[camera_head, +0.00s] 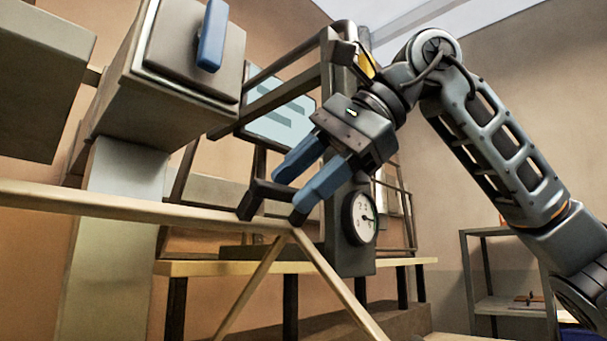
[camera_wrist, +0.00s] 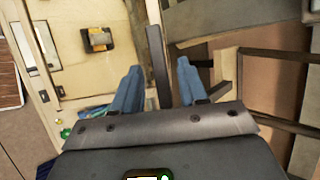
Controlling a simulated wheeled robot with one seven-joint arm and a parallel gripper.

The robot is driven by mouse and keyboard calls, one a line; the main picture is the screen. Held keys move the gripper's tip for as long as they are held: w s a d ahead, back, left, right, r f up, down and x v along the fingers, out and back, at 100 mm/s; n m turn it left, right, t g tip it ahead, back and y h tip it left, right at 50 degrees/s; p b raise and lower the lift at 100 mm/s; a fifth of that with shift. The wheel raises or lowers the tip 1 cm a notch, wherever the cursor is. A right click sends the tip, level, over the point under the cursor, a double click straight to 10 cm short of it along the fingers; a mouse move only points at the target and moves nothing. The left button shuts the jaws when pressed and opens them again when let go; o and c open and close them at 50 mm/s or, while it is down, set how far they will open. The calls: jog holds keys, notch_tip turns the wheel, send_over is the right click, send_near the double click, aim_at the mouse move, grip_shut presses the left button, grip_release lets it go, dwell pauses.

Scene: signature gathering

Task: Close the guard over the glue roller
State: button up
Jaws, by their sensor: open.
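My gripper (camera_head: 288,190) is open, its two blue fingers pointing down-left at a dark U-shaped handle (camera_head: 272,192). The handle stands on a tan bar frame (camera_head: 140,208), which appears to be the guard. In the wrist view my gripper (camera_wrist: 158,82) has a dark bar (camera_wrist: 157,55), probably this handle, in the gap between its fingers. I cannot clearly make out the glue roller in either view.
A grey box with a blue handle (camera_head: 211,36) stands upper left. A screen (camera_head: 280,125) and a round gauge (camera_head: 362,218) are behind my gripper. Shelves (camera_head: 505,306) stand lower right. The wrist view shows a cream panel (camera_wrist: 75,75) with a yellow-and-dark block (camera_wrist: 97,40).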

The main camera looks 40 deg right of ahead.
grip_shut()
dwell(0.3)
dwell(0.4)
